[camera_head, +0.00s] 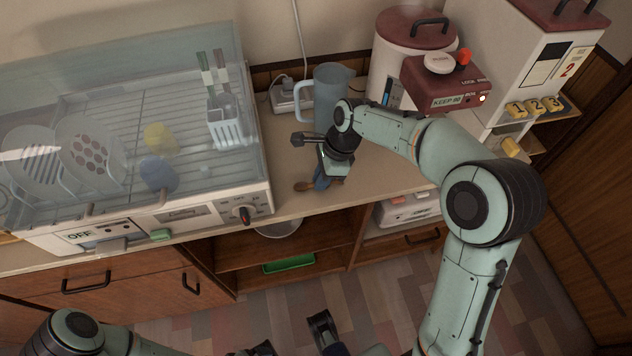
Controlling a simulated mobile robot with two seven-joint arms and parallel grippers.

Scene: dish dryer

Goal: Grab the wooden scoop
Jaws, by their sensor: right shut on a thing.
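The wooden scoop (303,187) lies low at the counter's front edge, right of the dish dryer. Only its brown rounded end shows clearly; the rest is hidden by my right gripper. My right gripper (322,180) reaches down from the right with its blue fingertips shut on the scoop, at about counter height. My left arm comes in at the bottom left. Parts of my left gripper (318,330) show at the bottom edge, well below the counter and away from the scoop; its jaws are mostly cut off.
The dish dryer (180,213) with plates, cups and a utensil holder stands at the left. A blue-grey pitcher (330,88) stands just behind my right gripper. A rice container (410,45) and a red-topped device (450,85) are at the right. Open shelves lie below the counter.

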